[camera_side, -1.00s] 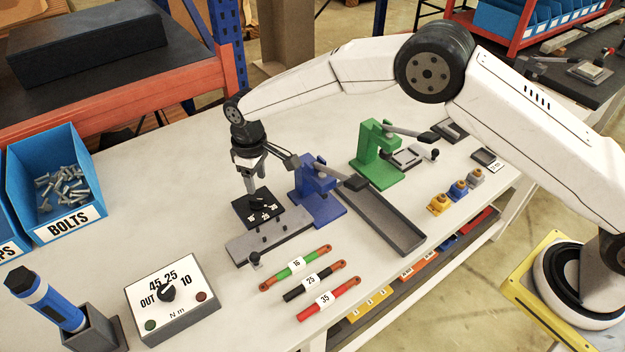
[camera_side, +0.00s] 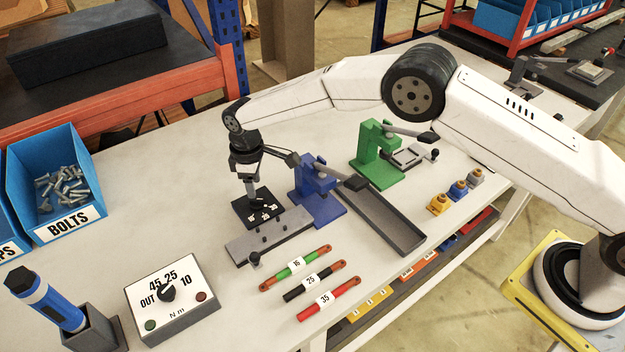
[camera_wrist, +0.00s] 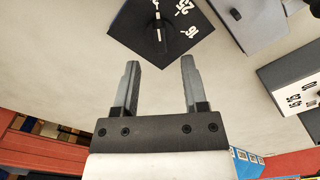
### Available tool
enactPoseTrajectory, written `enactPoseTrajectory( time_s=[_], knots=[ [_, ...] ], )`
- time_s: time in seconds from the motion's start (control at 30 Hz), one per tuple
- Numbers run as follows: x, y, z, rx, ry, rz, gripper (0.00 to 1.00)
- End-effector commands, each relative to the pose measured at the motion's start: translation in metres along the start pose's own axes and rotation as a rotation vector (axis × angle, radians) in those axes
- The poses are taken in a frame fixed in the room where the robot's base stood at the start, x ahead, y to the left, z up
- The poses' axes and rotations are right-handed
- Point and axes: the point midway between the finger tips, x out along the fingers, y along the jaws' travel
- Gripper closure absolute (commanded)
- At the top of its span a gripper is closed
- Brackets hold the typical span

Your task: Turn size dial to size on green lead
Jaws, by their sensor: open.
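The size dial (camera_side: 266,196) is a black square plate with white numbers, flat on the table. In the wrist view the dial plate (camera_wrist: 130,28) shows 16 and 25 and a dark knob (camera_wrist: 159,30) with a white line; its setting is unclear. My gripper (camera_side: 251,196) is just above the dial, pointing down. Its two fingers (camera_wrist: 160,64) are apart and empty, with the knob ahead of the gap between them. The green lead (camera_side: 281,273) has orange ends and a tag reading 16. The black lead (camera_side: 294,296) reads 25 and the red lead (camera_side: 345,296) reads 35.
A grey fixture bar (camera_side: 285,233) with pegs lies beside the dial, and a blue press (camera_side: 318,207) stands right of it. A green press (camera_side: 374,160) and a grey tray (camera_side: 398,232) are further right. A torque box (camera_side: 195,311) and bolts bin (camera_side: 80,150) are at left.

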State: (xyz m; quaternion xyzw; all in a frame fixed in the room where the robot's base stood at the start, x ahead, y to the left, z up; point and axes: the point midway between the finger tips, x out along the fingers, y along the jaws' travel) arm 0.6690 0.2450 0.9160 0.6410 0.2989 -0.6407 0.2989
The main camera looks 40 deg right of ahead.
Motion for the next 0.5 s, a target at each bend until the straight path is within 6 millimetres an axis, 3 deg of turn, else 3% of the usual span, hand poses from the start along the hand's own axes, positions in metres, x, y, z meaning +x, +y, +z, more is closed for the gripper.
enactPoseTrajectory(
  time_s=[0.2, 0.5],
  knots=[
    [0.028, 0.0, 0.0, 0.0, -0.001, -0.001, 0.44],
    [0.047, 0.0, 0.0, 0.0, 0.0, 0.0, 0.44]
  ],
)
